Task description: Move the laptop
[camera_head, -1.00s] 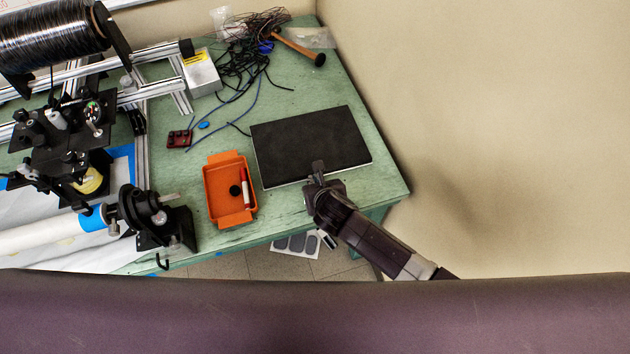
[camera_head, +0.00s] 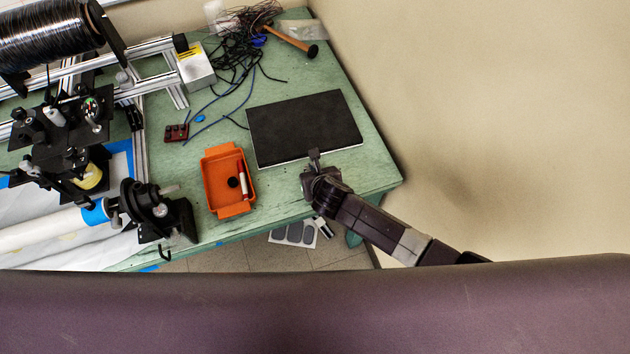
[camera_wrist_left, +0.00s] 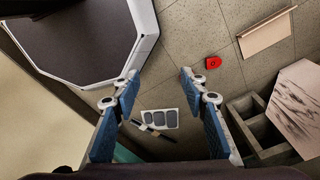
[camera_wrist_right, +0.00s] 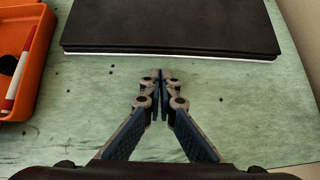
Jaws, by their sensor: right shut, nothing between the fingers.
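A closed dark laptop (camera_head: 304,127) lies flat on the green table, near its right edge. It also shows across the top of the right wrist view (camera_wrist_right: 170,24), with a pale lower edge. My right gripper (camera_head: 314,154) is at the laptop's front edge in the head view. In the right wrist view its fingertips (camera_wrist_right: 160,76) are together and empty, just in front of the laptop with a strip of table between. My left gripper (camera_wrist_left: 158,75) is out of the head view. In the left wrist view its fingers are spread and empty above the floor.
An orange tray (camera_head: 215,187) with a red-and-white marker (camera_head: 243,178) stands left of the laptop. Tangled black cables (camera_head: 236,55) and a hammer (camera_head: 292,41) lie behind. A winding machine (camera_head: 75,125) fills the left. Bare table (camera_head: 370,172) shows right of my right gripper.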

